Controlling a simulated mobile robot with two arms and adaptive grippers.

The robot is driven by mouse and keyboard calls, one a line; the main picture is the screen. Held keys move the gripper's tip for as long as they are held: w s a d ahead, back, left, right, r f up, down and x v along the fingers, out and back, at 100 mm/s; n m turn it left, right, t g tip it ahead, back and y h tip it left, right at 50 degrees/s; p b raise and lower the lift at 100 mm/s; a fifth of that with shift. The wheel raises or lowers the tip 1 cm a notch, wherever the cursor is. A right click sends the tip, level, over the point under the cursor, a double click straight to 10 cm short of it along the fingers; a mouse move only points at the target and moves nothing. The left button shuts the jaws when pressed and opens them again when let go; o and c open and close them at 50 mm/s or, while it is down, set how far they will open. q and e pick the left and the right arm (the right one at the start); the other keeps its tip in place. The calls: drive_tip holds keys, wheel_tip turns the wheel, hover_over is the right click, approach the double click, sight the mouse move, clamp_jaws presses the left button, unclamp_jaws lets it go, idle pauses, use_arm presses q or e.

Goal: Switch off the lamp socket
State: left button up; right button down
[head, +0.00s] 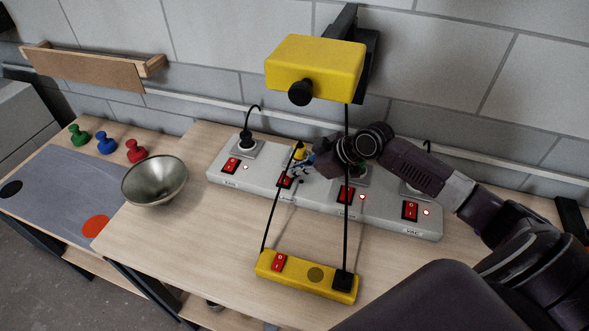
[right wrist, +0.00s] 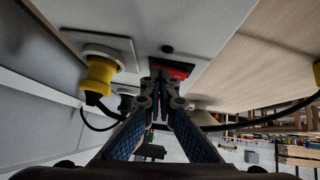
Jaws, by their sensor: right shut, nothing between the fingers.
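A grey socket strip (head: 225,182) lies along the back of the table with several sockets and red rocker switches. My right gripper (head: 298,168) is shut and empty, with its tips at the second red switch from the left (head: 284,181). In the right wrist view the shut fingertips (right wrist: 161,82) are at or just before this red switch (right wrist: 178,70); contact is unclear. A small dark round spot (right wrist: 167,48) beside the switch looks unlit. A yellow plug (right wrist: 97,74) sits in the adjoining socket. I cannot read which socket is labelled lamp. My left gripper is not in view.
A metal bowl (head: 154,181) stands left. Red, blue and green knobbed pieces (head: 136,151) stand further left. Other strip indicators (head: 426,212) glow.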

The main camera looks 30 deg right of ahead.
drive_tip(key=shift+s+a+p, duration=0.55)
drive_tip(key=shift+s, duration=0.05)
drive_tip(key=v, duration=1.2)
drive_tip(key=shift+w+r, duration=0.1)
drive_tip(key=shift+r, duration=0.05)
idle(0.5)
